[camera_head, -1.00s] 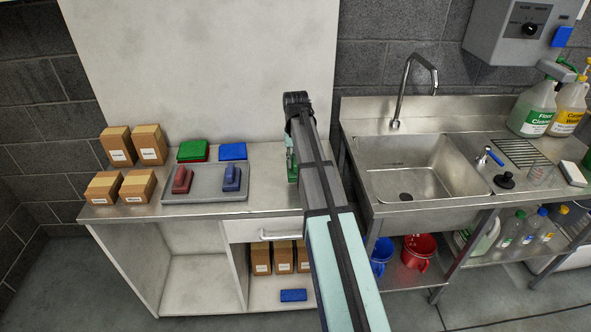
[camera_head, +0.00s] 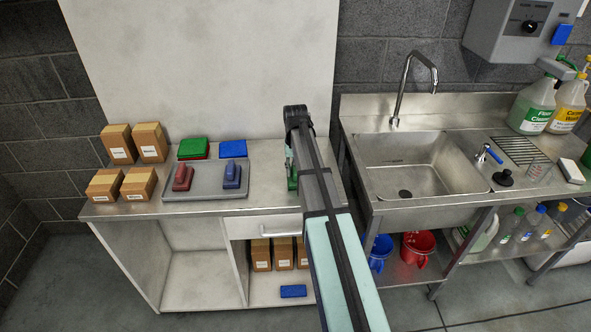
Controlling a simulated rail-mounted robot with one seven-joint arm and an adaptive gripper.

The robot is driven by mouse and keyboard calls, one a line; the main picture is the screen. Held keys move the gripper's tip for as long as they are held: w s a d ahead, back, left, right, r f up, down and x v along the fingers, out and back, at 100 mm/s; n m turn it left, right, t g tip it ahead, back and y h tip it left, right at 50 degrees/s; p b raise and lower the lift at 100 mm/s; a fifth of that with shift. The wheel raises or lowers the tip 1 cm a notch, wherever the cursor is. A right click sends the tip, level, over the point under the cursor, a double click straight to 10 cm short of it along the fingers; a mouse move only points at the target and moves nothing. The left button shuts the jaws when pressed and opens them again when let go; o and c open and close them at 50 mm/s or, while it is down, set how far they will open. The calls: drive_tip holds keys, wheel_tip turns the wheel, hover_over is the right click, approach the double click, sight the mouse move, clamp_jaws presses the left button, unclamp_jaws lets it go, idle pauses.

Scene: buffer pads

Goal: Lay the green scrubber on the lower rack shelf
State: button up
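A green scrubber (camera_head: 292,182) shows as a narrow strip at the left side of my arm, over the right end of the steel worktop; my arm hides the rest. My gripper (camera_head: 290,162) points down there, mostly hidden behind the arm's end. I cannot see its fingers clearly, nor whether they hold the scrubber. Two low shelves show: the cabinet's bottom shelf (camera_head: 262,300) with boxes and a blue pad, and the shelf under the sink (camera_head: 405,278) with buckets. I cannot tell which is the rack shelf.
A grey tray (camera_head: 207,192) holds a red scrubber (camera_head: 182,178) and a blue scrubber (camera_head: 232,175). Green (camera_head: 193,147) and blue (camera_head: 233,149) pads lie behind it. Cardboard boxes (camera_head: 138,184) stand at left. The sink (camera_head: 405,165) is right of my arm.

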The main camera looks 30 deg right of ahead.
drive_tip(key=shift+r, duration=0.1)
wheel_tip(320, 180, up, 11)
drive_tip(key=b, duration=0.2)
drive_tip(key=shift+r, duration=0.15)
drive_tip(key=shift+o, duration=0.5)
drive_tip(key=shift+r, duration=0.4)
drive_tip(key=shift+a, duration=0.1)
